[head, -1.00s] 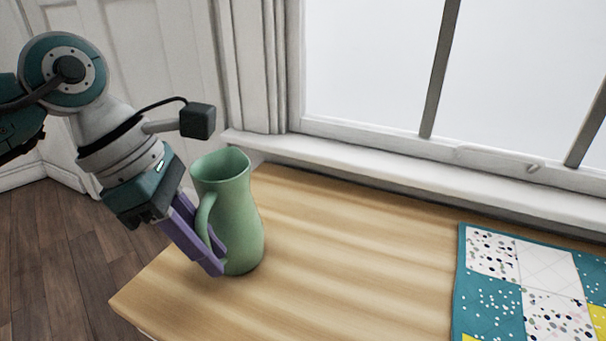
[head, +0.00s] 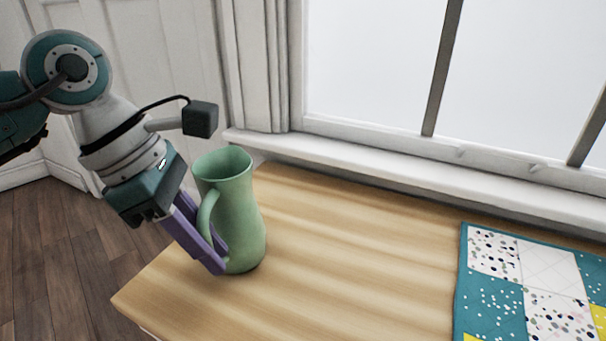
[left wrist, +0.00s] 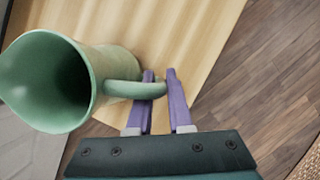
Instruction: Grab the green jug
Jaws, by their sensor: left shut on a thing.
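The green jug (head: 240,215) stands upright on the wooden cabinet top, near its left end. In the left wrist view the jug (left wrist: 62,78) shows its open mouth at left, with its handle reaching right between my purple fingers. My left gripper (head: 219,262) is shut on the jug's handle, coming in from the upper left. Its fingertips also show in the left wrist view (left wrist: 160,75), one on each side of the handle. My right gripper is not in view.
The wooden cabinet top (head: 340,250) is clear between the jug and a patchwork quilt (head: 490,300) at the right. A window sill (head: 400,170) runs along the back. The top's left edge drops to a dark wood floor (head: 60,260).

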